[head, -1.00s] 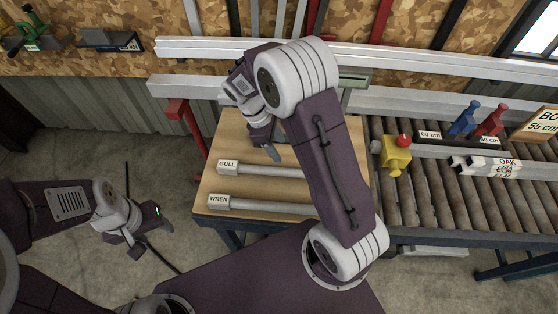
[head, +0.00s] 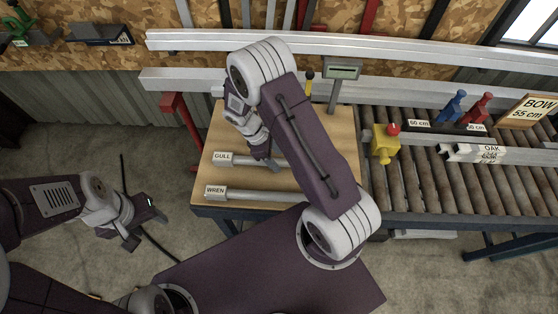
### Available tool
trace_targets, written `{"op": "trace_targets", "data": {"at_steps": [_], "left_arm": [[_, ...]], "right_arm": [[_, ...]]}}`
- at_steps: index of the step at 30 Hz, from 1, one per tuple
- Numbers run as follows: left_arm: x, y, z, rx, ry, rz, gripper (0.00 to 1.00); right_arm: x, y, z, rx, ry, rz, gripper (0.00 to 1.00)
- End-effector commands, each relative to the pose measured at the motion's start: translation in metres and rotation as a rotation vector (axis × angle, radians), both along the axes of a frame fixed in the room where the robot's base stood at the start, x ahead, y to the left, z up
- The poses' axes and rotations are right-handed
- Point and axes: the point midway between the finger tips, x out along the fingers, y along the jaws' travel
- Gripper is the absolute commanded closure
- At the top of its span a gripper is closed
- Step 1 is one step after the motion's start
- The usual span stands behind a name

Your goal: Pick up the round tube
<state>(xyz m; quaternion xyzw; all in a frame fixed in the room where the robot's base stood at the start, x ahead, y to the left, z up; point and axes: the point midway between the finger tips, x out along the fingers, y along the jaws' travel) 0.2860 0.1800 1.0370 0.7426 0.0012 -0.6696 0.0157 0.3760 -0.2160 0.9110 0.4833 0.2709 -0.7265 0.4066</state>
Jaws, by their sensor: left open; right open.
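Two grey tubes lie on the wooden table (head: 280,178). The farther tube (head: 245,160) has a tag reading GULL (head: 222,158) at its left end. The nearer tube (head: 265,195) has a tag reading WREN (head: 215,192). I cannot tell from this view which one is round. My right gripper (head: 268,157) is open, pointing down over the GULL tube, and hides part of it; I cannot tell whether it touches. My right arm covers the right ends of both tubes. My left gripper (head: 146,220) is open and empty over the floor, left of the table.
A roller conveyor (head: 400,185) stands right of the table, with a yellow block with a red button (head: 385,142), blue (head: 452,108) and red (head: 478,110) clamps, and an OAK-labelled bar (head: 475,153). A red post (head: 180,110) and a display (head: 342,70) stand by the table.

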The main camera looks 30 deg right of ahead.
Motion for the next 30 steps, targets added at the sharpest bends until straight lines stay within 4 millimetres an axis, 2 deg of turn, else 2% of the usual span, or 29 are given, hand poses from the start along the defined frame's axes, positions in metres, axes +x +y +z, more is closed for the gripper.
{"op": "trace_targets", "data": {"at_steps": [3,10,16,26,30], "left_arm": [[0.0000,0.0000,0.0010,0.000,0.000,0.000,0.46],[-0.0001,0.0000,0.0006,0.000,0.000,0.000,0.46],[-0.0001,0.0000,0.0006,0.000,0.000,0.000,0.46],[-0.0001,0.0000,0.0006,0.000,0.000,0.000,0.46],[0.0000,0.0000,-0.0005,0.000,0.000,0.000,0.46]], "right_arm": [[-0.0024,-0.0046,-0.0125,0.000,0.000,-0.001,0.46],[-0.0019,-0.0050,-0.0144,0.001,-0.003,0.000,0.46],[-0.0019,-0.0049,-0.0142,0.001,-0.003,0.000,1.00],[-0.0017,-0.0050,-0.0133,0.001,-0.003,0.000,1.00],[-0.0011,-0.0050,-0.0048,0.001,-0.004,0.000,1.00]]}}
